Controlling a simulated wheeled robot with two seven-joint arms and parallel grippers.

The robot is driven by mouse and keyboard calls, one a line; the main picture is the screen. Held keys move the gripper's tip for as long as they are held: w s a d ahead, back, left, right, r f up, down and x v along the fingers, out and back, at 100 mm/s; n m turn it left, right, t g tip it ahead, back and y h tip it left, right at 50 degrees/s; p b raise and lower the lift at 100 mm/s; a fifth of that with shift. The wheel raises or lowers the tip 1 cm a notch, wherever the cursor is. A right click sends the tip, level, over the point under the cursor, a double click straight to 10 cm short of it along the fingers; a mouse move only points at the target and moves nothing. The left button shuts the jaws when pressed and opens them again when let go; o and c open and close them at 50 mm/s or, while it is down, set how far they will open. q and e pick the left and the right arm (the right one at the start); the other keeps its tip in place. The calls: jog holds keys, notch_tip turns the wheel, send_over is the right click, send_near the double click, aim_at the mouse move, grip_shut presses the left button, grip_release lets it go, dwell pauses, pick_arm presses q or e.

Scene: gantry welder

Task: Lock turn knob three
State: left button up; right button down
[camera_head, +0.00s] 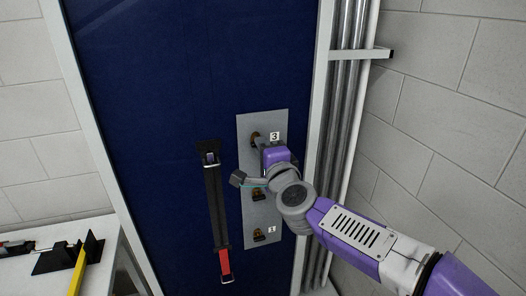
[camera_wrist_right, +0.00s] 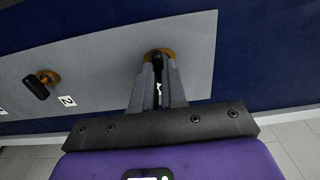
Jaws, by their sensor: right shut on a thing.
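Turn knob three (camera_head: 255,137) is at the top of a grey plate (camera_head: 248,120) on the blue panel, beside a label reading 3. My right gripper (camera_head: 261,144) reaches it from the lower right. In the right wrist view my right gripper (camera_wrist_right: 158,75) is shut on the dark handle of the knob (camera_wrist_right: 158,54), in front of its brass base. The fingers hide part of the handle, so its exact angle is hard to tell. My left gripper is not in view.
Two more knobs sit lower on the plate: the middle knob (camera_head: 257,194) and the bottom knob (camera_head: 260,235). A black and red strap (camera_head: 214,205) hangs left of the plate. Vertical pipes (camera_head: 348,110) stand right of the panel. A table (camera_head: 75,275) with tools is lower left.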

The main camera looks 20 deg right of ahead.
dwell(0.5)
jog(key=c, duration=1.2)
grip_release()
jog(key=s, duration=0.7)
jog(key=shift+s+d+p, duration=0.15)
jog(key=shift+s+p, duration=0.15)
